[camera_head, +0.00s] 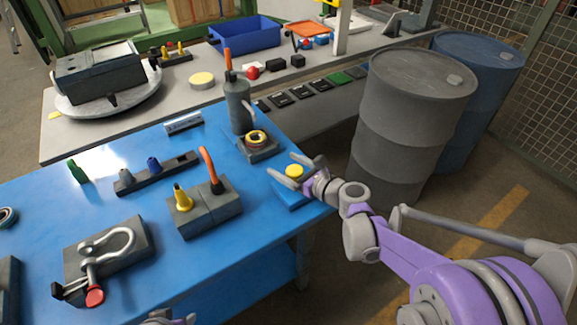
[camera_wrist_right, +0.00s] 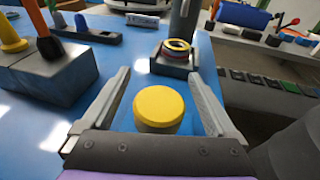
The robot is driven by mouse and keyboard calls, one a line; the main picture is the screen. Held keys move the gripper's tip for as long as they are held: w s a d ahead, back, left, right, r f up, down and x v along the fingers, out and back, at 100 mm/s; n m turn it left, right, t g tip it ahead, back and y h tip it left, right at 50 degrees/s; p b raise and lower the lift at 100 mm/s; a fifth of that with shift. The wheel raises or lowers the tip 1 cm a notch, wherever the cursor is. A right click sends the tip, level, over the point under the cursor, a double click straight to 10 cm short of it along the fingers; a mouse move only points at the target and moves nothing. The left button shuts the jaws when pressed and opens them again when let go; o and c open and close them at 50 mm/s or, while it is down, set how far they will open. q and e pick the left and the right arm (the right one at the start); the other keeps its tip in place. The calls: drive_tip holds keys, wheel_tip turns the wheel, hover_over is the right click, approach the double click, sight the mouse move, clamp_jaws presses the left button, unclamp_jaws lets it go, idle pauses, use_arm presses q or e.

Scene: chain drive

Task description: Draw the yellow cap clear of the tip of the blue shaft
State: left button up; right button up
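The yellow cap (camera_head: 294,171) is a short round disc near the right corner of the blue table. It also shows from above in the right wrist view (camera_wrist_right: 159,106). My right gripper (camera_head: 283,163) is open, its two fingers on either side of the cap with gaps visible in the wrist view (camera_wrist_right: 160,76). A blue block-like piece (camera_head: 290,198) shows below the cap. The blue shaft cannot be made out under the cap. My left gripper (camera_head: 168,319) only just shows at the bottom edge, its fingers mostly cut off.
A grey block with a yellow cone and orange handle (camera_head: 206,210) stands left of the right gripper. A grey cylinder (camera_head: 238,106) and a holder with a yellow ring (camera_head: 257,147) stand behind. A grey drum (camera_head: 405,125) is close on the right.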

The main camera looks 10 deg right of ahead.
drive_tip(key=c, duration=1.3)
drive_tip(key=shift+r+p, duration=2.75)
drive_tip(key=shift+r, duration=1.4)
